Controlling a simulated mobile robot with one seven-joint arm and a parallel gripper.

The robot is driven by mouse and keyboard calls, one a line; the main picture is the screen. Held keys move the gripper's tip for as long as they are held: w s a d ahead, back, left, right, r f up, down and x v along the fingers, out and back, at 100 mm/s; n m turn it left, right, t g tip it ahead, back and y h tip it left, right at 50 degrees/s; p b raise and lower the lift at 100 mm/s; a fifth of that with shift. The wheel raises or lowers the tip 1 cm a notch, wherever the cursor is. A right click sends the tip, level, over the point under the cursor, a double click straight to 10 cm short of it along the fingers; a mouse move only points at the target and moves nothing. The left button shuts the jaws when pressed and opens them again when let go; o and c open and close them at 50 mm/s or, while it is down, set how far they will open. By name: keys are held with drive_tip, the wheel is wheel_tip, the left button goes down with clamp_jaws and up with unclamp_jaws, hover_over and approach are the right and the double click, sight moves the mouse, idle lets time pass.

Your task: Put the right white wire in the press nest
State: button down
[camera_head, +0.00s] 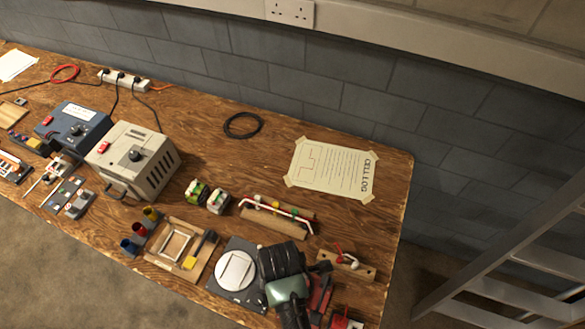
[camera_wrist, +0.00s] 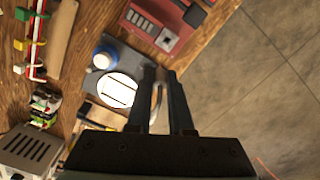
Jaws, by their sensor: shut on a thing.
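My gripper (camera_wrist: 162,75) is shut on a thin, pale curved piece (camera_wrist: 157,101), seen between the fingers in the wrist view. It looks like a white wire, but its ends are hard to make out. In the head view my dark arm end (camera_head: 284,270) hides the fingertips. A white disc (camera_wrist: 117,91) with dark lines lies on a grey plate beside the fingers; it also shows in the head view (camera_head: 235,271). A red fixture (camera_wrist: 150,23) with a grey square seat, possibly the press nest (camera_wrist: 167,41), lies beyond the fingertips, apart from them.
A round blue-and-white container (camera_wrist: 103,60) stands beside the disc. A rack with a red-and-white rod (camera_head: 276,214) and a wooden block with red and white pieces (camera_head: 346,264) stand nearby. A wooden tray (camera_head: 179,251) is left of the disc. The table's front edge is close.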

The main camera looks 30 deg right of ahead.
wheel_tip(320, 180, down, 8)
drive_tip(key=s+d+n+b, duration=0.1)
drive_tip(key=s+n+b, duration=0.1)
drive_tip(key=b, duration=0.3)
drive_tip(key=shift+d+r+n+b, duration=0.15)
drive_tip(key=shift+r+n+b, duration=0.05)
drive_tip(key=shift+n+b, duration=0.2)
drive_tip(key=shift+p, duration=0.3)
idle(0.6)
drive_tip(key=shift+f+b, duration=0.85)
drive_tip(key=shift+f, duration=1)
idle(0.9)
drive_tip(key=c, duration=0.7)
unclamp_jaws()
drive_tip(key=shift+c, duration=0.2)
drive_tip(key=shift+r, duration=0.15)
wheel_tip(320, 180, up, 7)
drive_tip(key=p, duration=0.7)
